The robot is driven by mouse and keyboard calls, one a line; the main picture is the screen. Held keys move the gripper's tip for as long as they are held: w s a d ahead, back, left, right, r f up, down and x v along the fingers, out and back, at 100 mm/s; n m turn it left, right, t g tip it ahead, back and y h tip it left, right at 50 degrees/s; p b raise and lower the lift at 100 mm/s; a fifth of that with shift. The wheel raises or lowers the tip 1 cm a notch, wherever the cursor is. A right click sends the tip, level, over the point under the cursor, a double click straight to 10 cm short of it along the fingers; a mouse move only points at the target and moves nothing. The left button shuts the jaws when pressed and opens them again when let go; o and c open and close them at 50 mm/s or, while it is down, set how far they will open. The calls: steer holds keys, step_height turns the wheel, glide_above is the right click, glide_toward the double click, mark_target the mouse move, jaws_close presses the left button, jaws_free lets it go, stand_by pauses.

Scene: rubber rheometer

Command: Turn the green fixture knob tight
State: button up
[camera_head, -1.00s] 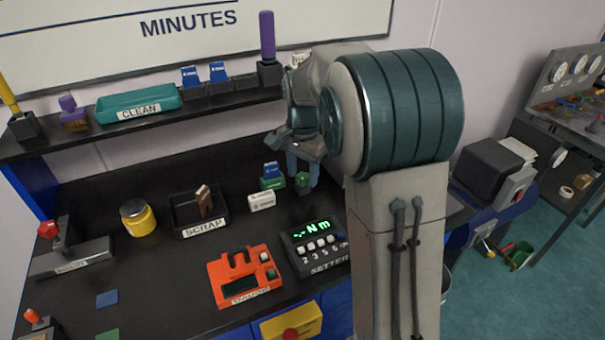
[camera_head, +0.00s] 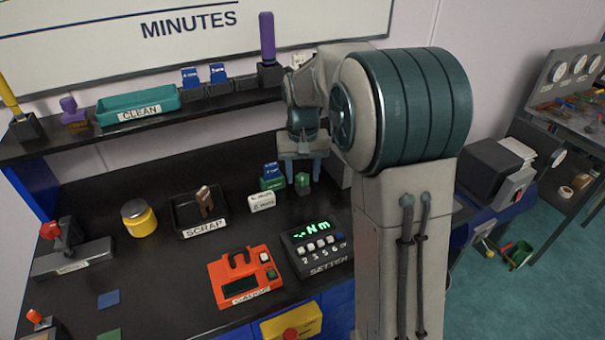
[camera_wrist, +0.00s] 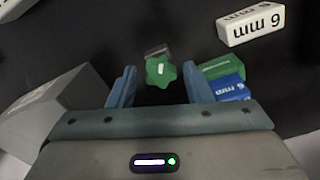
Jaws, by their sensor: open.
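The green fixture knob (camera_head: 303,180) stands on the dark bench behind the setter box. In the wrist view the knob (camera_wrist: 161,71) is a lobed green star with a pale mark on top, seen between and just beyond my fingertips. My gripper (camera_head: 301,172) points down at it, with its blue fingers apart. In the wrist view my gripper (camera_wrist: 160,85) is open and empty, a finger on either side of the knob. I cannot tell whether the fingers reach down around its sides.
A green block (camera_wrist: 221,67) and a blue block (camera_wrist: 230,88) sit close beside the right finger in the wrist view. A white labelled block (camera_head: 262,202) stands nearby. A grey box (camera_wrist: 50,120) is left of the gripper. The setter (camera_head: 317,248) and orange gauge (camera_head: 245,277) stand in front.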

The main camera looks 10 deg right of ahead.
steer(key=n, duration=0.5)
steer(key=n+p, duration=0.1)
steer(key=n, duration=0.3)
steer(key=shift+n, duration=0.3)
steer(key=shift+c, duration=0.4)
steer(key=c, duration=0.8)
steer(key=shift+o, duration=0.2)
steer(key=m, duration=0.4)
steer(key=shift+m, duration=0.3)
steer(key=m, duration=0.4)
steer(key=shift+m, duration=0.3)
